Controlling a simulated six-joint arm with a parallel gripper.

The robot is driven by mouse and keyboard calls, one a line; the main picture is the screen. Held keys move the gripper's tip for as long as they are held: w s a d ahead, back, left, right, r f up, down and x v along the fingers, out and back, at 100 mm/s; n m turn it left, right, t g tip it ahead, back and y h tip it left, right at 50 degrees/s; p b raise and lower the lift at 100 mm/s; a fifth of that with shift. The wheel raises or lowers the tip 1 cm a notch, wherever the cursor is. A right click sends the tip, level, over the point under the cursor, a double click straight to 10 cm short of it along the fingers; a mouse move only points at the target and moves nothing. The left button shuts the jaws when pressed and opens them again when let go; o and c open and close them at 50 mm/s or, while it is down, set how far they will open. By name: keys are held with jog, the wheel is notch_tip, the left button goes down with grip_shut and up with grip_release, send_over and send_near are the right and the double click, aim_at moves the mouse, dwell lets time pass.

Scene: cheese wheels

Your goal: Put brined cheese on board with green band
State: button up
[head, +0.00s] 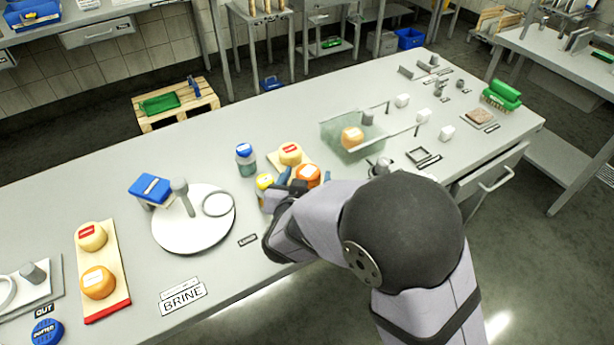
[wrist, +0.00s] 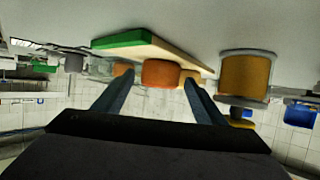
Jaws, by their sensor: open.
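An orange cheese wheel (head: 352,137) sits in a clear greenish tank (head: 335,133) right of centre. The board with the green band (wrist: 120,40) shows in the wrist view. In the head view its pale wood (head: 275,157) shows, but its band is hidden by my arm. It bears a yellow cheese with a red label (head: 290,154) and an orange cheese (head: 308,172), which also shows in the wrist view (wrist: 161,73). My gripper (wrist: 157,84) is open and empty, its fingers to either side of that nearer orange cheese in the picture. I cannot tell whether they touch it.
A yellow-lidded jar (head: 264,182) stands close left of my gripper, a blue-lidded jar (head: 245,158) behind it. A red-banded board (head: 119,280) with two cheeses is at left, past a white round plate (head: 165,232). Small white blocks (head: 447,132) stand right of the tank.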

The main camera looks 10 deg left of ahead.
jog(key=v, duration=1.1)
jog(key=shift+s+p, duration=0.3)
jog(key=shift+w+r, duration=0.1)
